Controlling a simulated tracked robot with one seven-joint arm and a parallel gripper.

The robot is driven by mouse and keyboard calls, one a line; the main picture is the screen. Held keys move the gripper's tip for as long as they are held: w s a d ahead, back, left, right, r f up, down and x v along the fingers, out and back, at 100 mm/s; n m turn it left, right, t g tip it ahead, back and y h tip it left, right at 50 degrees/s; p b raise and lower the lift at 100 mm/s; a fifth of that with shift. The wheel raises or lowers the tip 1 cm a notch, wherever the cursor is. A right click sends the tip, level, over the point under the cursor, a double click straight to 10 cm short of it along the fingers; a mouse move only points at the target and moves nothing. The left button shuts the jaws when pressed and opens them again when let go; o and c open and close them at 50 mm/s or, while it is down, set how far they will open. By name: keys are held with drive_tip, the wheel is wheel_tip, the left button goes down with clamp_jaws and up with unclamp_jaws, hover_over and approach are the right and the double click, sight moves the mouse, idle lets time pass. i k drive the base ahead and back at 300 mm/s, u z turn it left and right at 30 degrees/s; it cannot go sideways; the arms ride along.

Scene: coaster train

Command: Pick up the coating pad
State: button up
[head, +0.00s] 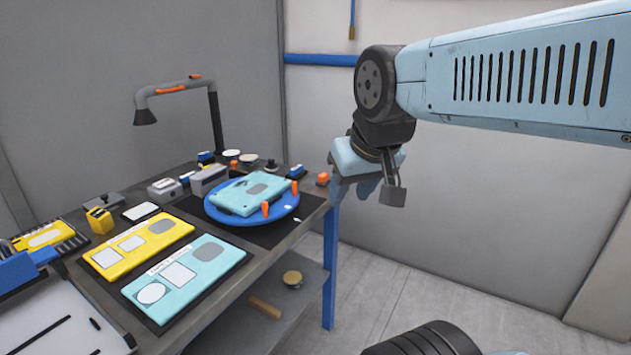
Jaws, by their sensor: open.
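I cannot tell for certain which thing is the coating pad. Small round pieces stand at the back of the bench: a whitish disc (231,153), a tan disc (248,158) and a dark knobbed piece (270,164). My gripper (366,190) is open and appears empty. It hangs in the air to the right of the bench, apart from all these pieces, and its fingers are partly hidden by its own body.
The bench (306,222) carries a blue round turntable (225,217) with a light blue panel (250,192) and orange clamps. Yellow (120,240) and light blue (210,285) boards lie in front. A bent lamp arm (215,115) rises at the back. Floor right of the bench is clear.

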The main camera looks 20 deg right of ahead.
sight(323, 180)
drive_tip(key=u, duration=0.05)
drive_tip(key=i, duration=1)
drive_tip(key=z, duration=0.05)
